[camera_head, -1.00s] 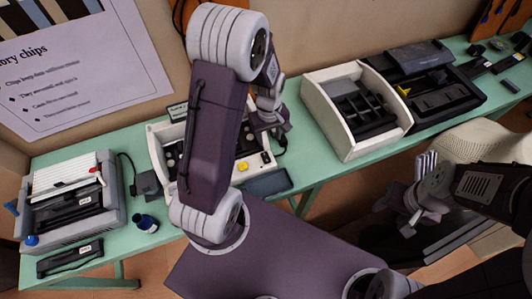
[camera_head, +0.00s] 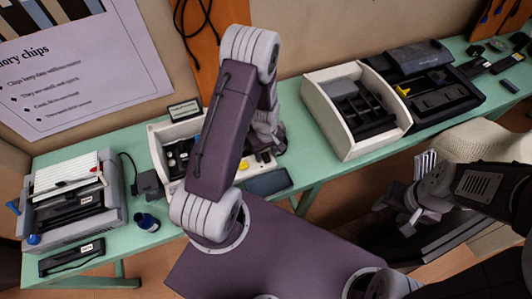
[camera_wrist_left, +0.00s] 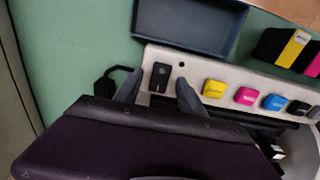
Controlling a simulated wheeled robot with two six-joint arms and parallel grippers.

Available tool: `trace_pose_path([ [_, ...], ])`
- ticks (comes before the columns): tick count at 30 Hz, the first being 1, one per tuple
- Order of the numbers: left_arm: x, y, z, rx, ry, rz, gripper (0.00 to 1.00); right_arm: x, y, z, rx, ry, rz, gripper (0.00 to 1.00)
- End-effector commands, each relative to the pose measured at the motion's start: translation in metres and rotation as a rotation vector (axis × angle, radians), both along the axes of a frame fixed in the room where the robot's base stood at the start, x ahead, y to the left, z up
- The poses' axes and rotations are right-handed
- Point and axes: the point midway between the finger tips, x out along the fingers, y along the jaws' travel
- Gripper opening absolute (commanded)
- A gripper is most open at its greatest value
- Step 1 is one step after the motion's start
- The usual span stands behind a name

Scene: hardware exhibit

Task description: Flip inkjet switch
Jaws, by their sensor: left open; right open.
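The inkjet printer (camera_head: 160,133) is the cream-coloured unit on the green table, partly hidden behind my left arm. In the left wrist view its pale panel (camera_wrist_left: 225,80) holds a black rocker switch (camera_wrist_left: 161,77) beside a small round dark spot. Yellow, magenta, cyan and black blocks line up to the right of the switch. My left gripper (camera_wrist_left: 160,80) is open, with one dark fingertip on each side of the switch. Contact cannot be told. In the head view my left gripper (camera_head: 270,144) is over the printer's right end. My right gripper (camera_head: 408,205) is open at the right, away from the printer.
A dark blue tray (camera_wrist_left: 190,22) lies beside the panel. A grey machine (camera_head: 72,198) and a blue bottle (camera_head: 146,222) stand to the left. A cream open box (camera_head: 357,108) and a black device (camera_head: 425,80) stand to the right. Bare table lies between printer and box.

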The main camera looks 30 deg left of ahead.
Motion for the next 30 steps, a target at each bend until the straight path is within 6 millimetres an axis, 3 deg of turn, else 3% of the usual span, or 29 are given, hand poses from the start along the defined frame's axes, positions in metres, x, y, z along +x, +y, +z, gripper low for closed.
trace_pose_path([
  [2,0.000,0.000,0.000,0.000,0.000,0.000,0.45,0.000,0.000,0.000,0.000,0.000,0.000,0.51],
  [6,0.000,0.000,0.000,0.000,0.000,0.000,0.06,0.000,0.000,0.000,0.000,0.000,0.000,0.51],
  [7,0.000,0.000,0.000,0.000,0.000,0.000,0.00,0.000,0.000,0.000,0.000,0.000,0.000,0.51],
  [11,0.000,0.000,0.002,-0.002,0.003,0.001,0.00,0.000,0.000,0.003,0.000,0.000,0.000,0.51],
  [17,0.001,0.004,0.008,-0.063,0.063,0.006,0.00,0.000,0.000,0.037,0.000,0.000,0.000,0.51],
  [20,0.004,0.005,-0.003,-0.117,0.100,0.004,0.00,0.000,0.000,0.027,0.000,-0.001,0.000,0.51],
  [30,0.004,0.005,0.000,-0.155,0.131,0.000,0.00,0.000,0.000,0.023,0.000,0.000,0.000,0.51],
])
